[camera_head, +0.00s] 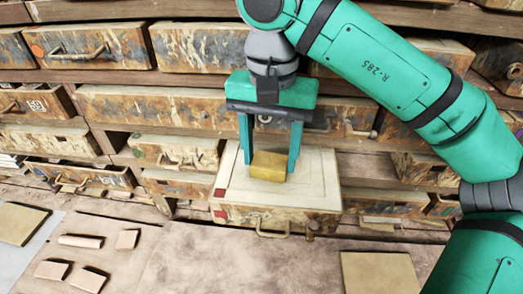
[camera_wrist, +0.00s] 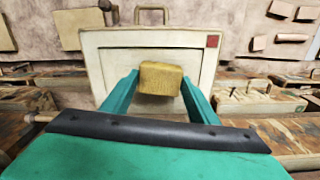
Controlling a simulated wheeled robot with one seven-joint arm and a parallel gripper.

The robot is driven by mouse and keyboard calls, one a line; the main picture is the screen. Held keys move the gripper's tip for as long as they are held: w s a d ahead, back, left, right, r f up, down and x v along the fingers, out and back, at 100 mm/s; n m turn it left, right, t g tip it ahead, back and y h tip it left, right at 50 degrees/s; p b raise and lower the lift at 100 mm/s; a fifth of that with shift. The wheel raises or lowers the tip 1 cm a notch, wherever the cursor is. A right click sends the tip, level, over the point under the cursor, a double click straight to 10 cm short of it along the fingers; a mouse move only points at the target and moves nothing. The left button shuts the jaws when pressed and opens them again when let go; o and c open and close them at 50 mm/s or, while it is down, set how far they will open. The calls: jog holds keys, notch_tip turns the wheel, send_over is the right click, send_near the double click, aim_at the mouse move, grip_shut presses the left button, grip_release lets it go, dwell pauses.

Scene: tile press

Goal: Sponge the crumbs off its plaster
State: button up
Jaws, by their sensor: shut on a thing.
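A yellow-brown sponge (camera_head: 268,167) is between the two green fingers of my gripper (camera_head: 269,158), which is shut on it. The sponge also shows in the wrist view (camera_wrist: 160,78). It is over the pale, framed plaster face (camera_head: 312,180) on top of a pulled-out, drawer-like press box. I cannot tell whether it touches the plaster. The plaster also shows in the wrist view (camera_wrist: 113,66), with a red square (camera_wrist: 212,41) at one corner. No crumbs can be made out; the sponge and fingers hide part of the surface.
The box has a front handle (camera_head: 272,232). Worn drawers (camera_head: 155,106) stand behind and on both sides. On the brown bench in front lie several small clay pieces (camera_head: 80,241) at left, a flat tile (camera_head: 20,223) at far left and another (camera_head: 380,273) at right. The bench middle is clear.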

jog(key=shift+s+d+f, duration=0.1)
jog(key=shift+s+d, duration=0.2)
jog(key=shift+d, duration=0.45)
jog(key=shift+s+d, duration=0.2)
jog(key=shift+d, duration=0.85)
jog(key=shift+s+d, duration=0.15)
jog(key=shift+d, duration=0.95)
jog(key=shift+s+d, duration=0.2)
jog(key=shift+d, duration=0.85)
jog(key=shift+a, duration=0.1)
jog(key=shift+w+a, duration=0.2)
jog(key=shift+a, duration=0.6)
jog(key=shift+w+a, duration=0.2)
jog(key=shift+a, duration=0.55)
jog(key=shift+w+a, duration=0.2)
jog(key=shift+a, duration=1.4)
jog(key=shift+w+a, duration=0.2)
jog(key=shift+a, duration=0.55)
jog(key=shift+w+a, duration=0.15)
jog(key=shift+a, duration=0.6)
jog(key=shift+w+a, duration=0.15)
jog(key=shift+a, duration=0.6)
jog(key=shift+w+a, duration=0.15)
jog(key=shift+a, duration=0.6)
jog(key=shift+f, duration=0.1)
jog(key=shift+a, duration=0.1)
